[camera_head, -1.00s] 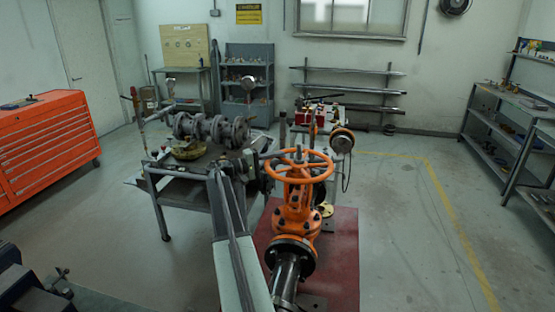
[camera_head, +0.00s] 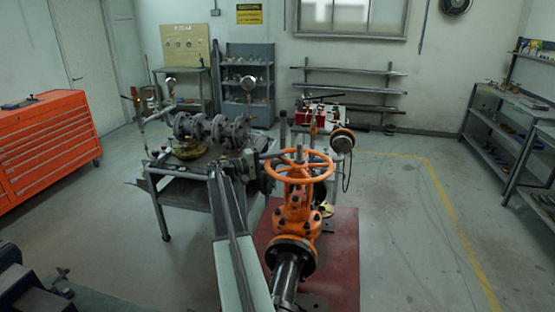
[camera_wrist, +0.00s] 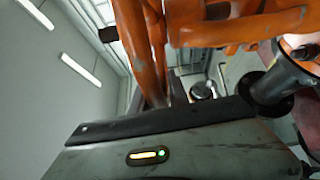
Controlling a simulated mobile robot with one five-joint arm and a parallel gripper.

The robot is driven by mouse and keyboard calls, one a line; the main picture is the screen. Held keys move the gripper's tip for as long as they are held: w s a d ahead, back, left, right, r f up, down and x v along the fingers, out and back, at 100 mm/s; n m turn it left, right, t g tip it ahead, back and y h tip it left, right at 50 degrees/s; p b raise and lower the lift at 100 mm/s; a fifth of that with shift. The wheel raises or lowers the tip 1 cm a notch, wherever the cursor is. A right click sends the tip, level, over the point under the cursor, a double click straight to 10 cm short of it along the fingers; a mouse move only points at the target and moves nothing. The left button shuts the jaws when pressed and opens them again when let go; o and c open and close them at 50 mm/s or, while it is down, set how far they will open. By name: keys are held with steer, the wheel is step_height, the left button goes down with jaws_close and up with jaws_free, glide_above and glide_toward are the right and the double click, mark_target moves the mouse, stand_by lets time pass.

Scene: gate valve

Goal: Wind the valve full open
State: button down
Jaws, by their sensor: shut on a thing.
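The orange gate valve (camera_head: 297,210) stands upright on a dark pipe, with its orange handwheel (camera_head: 318,177) lying roughly level on top. The stem (camera_head: 299,151) shows at the hub. My gripper (camera_head: 268,163) is at the left side of the handwheel, shut on its rim; its fingertips are small and partly hidden in the head view. In the wrist view, orange parts of the wheel and valve (camera_wrist: 240,28) fill the upper area close by, and my gripper's dark housing covers the bottom. The exact finger contact is hidden there.
A dark workbench (camera_head: 190,172) with flanged pipework stands behind and left of the valve. An instrument stand with a round gauge (camera_head: 342,140) is just behind the wheel. An orange tool chest (camera_head: 45,145) is at far left. Floor right of the red mat (camera_head: 340,260) is clear.

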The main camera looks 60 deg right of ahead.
steer(key=shift+a+r+n+t+h, duration=0.1)
steer(key=shift+a+n+t+h, duration=0.2)
steer(key=shift+a+t, duration=0.1)
